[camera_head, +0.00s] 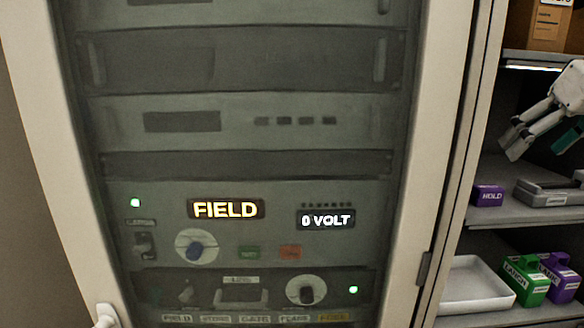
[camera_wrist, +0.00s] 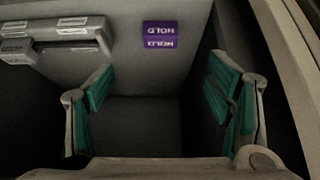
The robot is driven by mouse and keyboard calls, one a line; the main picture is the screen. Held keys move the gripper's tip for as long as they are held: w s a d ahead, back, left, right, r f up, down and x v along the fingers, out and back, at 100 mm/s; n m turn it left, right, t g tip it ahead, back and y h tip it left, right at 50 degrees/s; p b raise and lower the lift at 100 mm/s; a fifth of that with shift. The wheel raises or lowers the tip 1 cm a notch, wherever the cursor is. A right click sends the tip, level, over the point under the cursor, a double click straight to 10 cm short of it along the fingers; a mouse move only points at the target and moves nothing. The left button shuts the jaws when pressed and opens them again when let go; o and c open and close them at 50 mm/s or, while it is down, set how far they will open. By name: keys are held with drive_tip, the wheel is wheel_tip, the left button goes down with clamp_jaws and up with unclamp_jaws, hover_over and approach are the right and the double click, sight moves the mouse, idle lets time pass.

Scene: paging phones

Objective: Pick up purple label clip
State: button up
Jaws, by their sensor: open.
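A small purple block with a white HOLD label (camera_head: 488,196), which looks like the purple label clip, sits on the middle shelf at the right of the head view. In the wrist view the purple clip (camera_wrist: 164,34) lies at the top centre, its lettering upside down. My gripper (camera_head: 541,146) hangs above the shelf, up and to the right of the clip. In the wrist view my gripper (camera_wrist: 160,80) is open with its teal pads wide apart and nothing between them. The clip lies beyond the fingertips, apart from them.
A grey device (camera_head: 548,194) stands right of the clip and also shows in the wrist view (camera_wrist: 60,38). The lower shelf holds a white tray (camera_head: 475,283), a green box (camera_head: 524,280) and another purple box (camera_head: 560,277). A rack cabinet (camera_head: 240,130) fills the left.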

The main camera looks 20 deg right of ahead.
sight(491, 189)
drive_tip(key=p+x, duration=0.1)
drive_tip(key=x, duration=1.2)
drive_tip(key=shift+w+d+f, duration=0.1)
drive_tip(key=shift+w+f, duration=0.15)
drive_tip(key=shift+c, duration=0.3)
drive_tip(key=c, duration=1)
